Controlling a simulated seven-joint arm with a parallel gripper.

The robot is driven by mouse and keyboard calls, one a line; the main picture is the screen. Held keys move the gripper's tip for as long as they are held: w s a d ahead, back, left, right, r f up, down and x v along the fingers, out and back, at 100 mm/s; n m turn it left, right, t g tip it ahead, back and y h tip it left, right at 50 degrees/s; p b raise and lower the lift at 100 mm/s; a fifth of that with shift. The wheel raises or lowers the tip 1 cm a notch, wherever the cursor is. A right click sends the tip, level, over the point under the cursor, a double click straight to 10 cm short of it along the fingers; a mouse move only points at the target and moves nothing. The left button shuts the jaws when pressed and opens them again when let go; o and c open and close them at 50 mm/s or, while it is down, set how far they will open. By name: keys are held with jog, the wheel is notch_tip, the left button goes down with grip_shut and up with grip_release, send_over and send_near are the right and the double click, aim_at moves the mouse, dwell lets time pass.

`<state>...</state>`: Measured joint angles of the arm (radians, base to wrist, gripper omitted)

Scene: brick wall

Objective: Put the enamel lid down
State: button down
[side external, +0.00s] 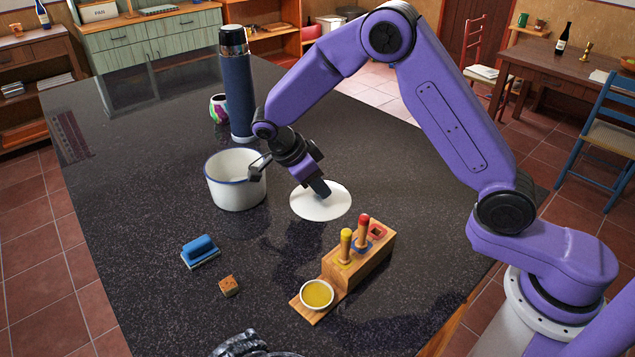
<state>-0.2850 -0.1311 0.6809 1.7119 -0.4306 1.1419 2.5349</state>
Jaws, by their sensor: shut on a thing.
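The enamel lid (318,208) is a round white disc, roughly level, over the dark counter to the right of the pot. My gripper (321,190) points down at the lid's middle, its dark fingers shut on it. The fingers hide the exact grip point and any knob. I cannot tell whether the lid's underside touches the counter or hangs slightly above it. The white enamel pot (236,190) with a dark blue rim stands upright and open just left of the lid, apart from it.
A tall blue flask (239,95) and a patterned cup (218,108) stand behind the pot. In front are a blue-handled brush (201,250), a small cork-coloured block (229,286) and a wooden peg holder (368,268) with a yellow bowl (317,293). The dark counter (130,200) is clear at left.

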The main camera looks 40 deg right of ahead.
jog(key=c, duration=0.9)
grip_release()
jog(key=v, duration=1.2)
jog(key=s+d+n+y, duration=0.2)
jog(key=s+d+n, duration=0.1)
jog(key=s+n, duration=0.7)
jog(key=s+d+n+t+y, duration=0.1)
jog(key=s+d+n, duration=0.3)
jog(key=s+n, duration=0.7)
jog(key=s+d+f+n+y, duration=0.1)
jog(key=s+d+n+y, duration=0.2)
jog(key=s+n, duration=0.8)
jog(key=shift+s+d+f+n+t, duration=0.1)
jog(key=shift+s+d+n+t, duration=0.15)
jog(key=shift+d+n+t, duration=0.45)
jog(key=shift+a+g, duration=0.1)
jog(key=shift+g, duration=0.2)
